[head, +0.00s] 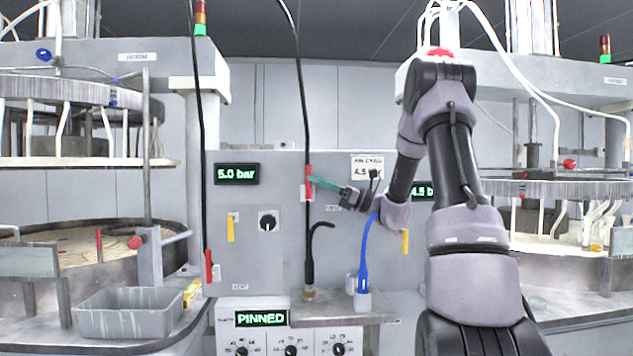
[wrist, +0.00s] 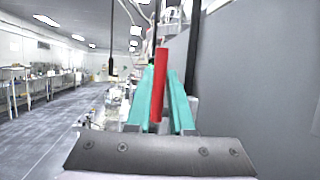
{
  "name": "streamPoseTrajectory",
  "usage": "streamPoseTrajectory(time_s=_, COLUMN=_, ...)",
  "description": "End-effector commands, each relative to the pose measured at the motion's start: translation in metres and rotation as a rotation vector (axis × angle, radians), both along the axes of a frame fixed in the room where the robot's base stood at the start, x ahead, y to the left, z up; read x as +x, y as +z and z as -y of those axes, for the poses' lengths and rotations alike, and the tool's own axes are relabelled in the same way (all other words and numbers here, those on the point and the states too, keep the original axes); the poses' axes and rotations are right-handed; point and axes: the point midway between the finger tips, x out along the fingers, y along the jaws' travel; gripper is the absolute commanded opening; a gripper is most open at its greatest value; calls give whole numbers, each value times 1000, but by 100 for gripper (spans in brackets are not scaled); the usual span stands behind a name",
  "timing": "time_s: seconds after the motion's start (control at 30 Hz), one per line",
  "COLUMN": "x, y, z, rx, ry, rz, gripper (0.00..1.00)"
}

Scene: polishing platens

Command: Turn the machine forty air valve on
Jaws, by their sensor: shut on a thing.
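My gripper (head: 314,182) reaches left in front of the grey panel (head: 260,185). Its teal fingers are shut on an upright red handle (head: 308,174), beside a hanging black hose. In the wrist view the red handle (wrist: 159,85) stands between the two teal fingers (wrist: 163,105). A yellow lever (head: 231,228) hangs upright under a "5.0 bar" display (head: 237,174). Another yellow lever (head: 405,241) hangs under a right display (head: 422,191), partly hidden by my arm. I cannot read which valve is for machine forty.
Another red handle (head: 209,265) is on the left black hose. A blue hose (head: 363,250) and a bent black pipe (head: 311,260) rise from a small shelf. A "PINNED" display (head: 262,318) is below. A grey bin (head: 125,315) is at left. Polishing machines flank the panel.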

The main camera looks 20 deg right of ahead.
Motion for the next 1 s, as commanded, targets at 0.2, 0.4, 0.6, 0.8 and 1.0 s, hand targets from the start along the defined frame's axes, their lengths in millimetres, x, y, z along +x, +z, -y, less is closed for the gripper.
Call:
streamPoseTrajectory(time_s=0.2, x=0, y=0, z=1, rx=7, ry=0, rz=1, gripper=0)
streamPoseTrajectory(time_s=0.4, x=0, y=-1, z=0, rx=7, ry=0, rz=1, gripper=0)
streamPoseTrajectory(time_s=0.6, x=0, y=-1, z=0, rx=6, ry=0, rz=0, gripper=51)
streamPoseTrajectory(time_s=0.8, x=0, y=-1, z=1, rx=6, ry=0, rz=0, gripper=51)
streamPoseTrajectory(time_s=1.0, x=-6, y=-9, z=19, rx=7, ry=-3, rz=-2, gripper=51)
